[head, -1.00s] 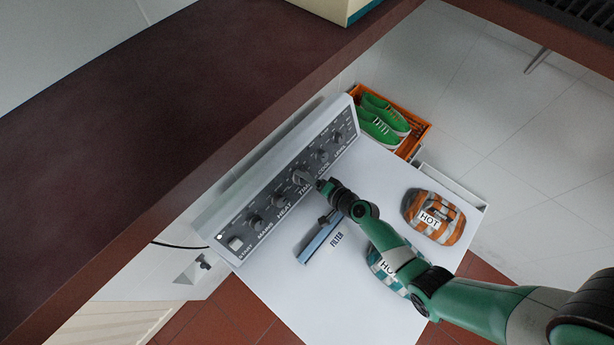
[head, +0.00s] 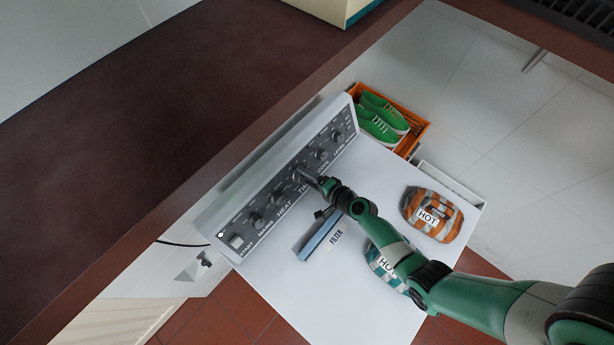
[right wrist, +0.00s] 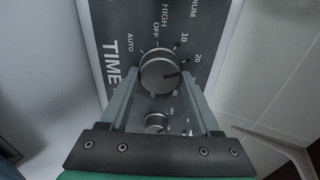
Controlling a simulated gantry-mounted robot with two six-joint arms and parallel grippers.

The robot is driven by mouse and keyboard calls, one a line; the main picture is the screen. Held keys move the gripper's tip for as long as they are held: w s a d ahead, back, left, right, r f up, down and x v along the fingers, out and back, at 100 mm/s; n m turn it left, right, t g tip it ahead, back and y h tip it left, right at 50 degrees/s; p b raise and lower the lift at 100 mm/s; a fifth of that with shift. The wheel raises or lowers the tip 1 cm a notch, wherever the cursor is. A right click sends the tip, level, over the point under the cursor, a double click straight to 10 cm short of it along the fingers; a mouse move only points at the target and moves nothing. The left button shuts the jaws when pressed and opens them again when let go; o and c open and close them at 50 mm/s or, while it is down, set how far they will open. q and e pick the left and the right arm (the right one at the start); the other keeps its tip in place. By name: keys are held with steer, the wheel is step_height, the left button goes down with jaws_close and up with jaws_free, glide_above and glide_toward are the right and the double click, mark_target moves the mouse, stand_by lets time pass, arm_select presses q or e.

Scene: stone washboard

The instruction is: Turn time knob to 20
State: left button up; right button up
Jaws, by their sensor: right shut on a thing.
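The time knob (right wrist: 160,70) is a round grey dial beside the word TIME on the dark control panel (head: 330,140). Around it the right wrist view shows AUTO, OFF, 10 and 20. A dark mark on its face points right, close to the 20 label; the exact alignment is hard to tell. My right gripper (right wrist: 161,85) has a finger on each side of the knob and is shut on it. In the head view my right gripper (head: 310,179) reaches the panel's middle, partly covering the knob. My left gripper is out of view.
Other knobs line the panel, including a smaller one (right wrist: 156,122) in the wrist view. A blue filter bar (head: 320,240), an orange HOT bundle (head: 433,214) and a teal HOT bundle (head: 376,262) are on the white top. Green shoes (head: 380,120) sit in an orange crate beyond.

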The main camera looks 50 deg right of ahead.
steer(key=o, duration=1.4)
steer(key=shift+s+r, duration=0.15)
steer(key=shift+s, duration=0.1)
steer(key=p+v, duration=0.2)
steer(key=v, duration=0.9)
